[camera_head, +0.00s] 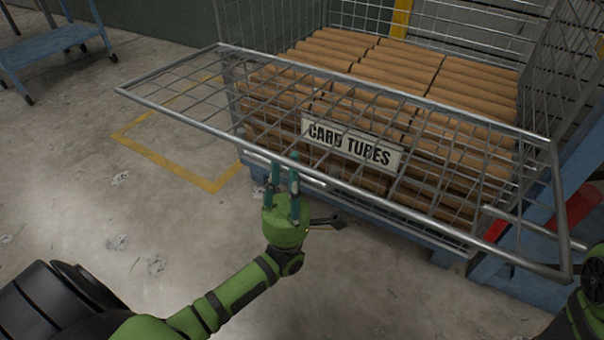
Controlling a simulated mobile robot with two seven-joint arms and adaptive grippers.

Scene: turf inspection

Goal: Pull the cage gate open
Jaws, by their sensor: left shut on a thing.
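The cage gate (440,222) is a grey wire-mesh panel in a tubular frame. It stands out at an angle from the front of the cage (238,30), over part of the floor. A white sign (352,143) reading "CARD TUBES" shows behind the mesh wires; I cannot tell what it is fixed to. My left gripper (283,172) is at the gate's near edge, its teal fingers shut on the gate's bar (312,182). My right gripper is not in view; only part of that arm shows at the lower right.
Stacked brown card tubes (400,65) fill the cage behind the gate. A blue cart (50,45) stands at the upper left. Blue and red metalwork (580,203) is at the right.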

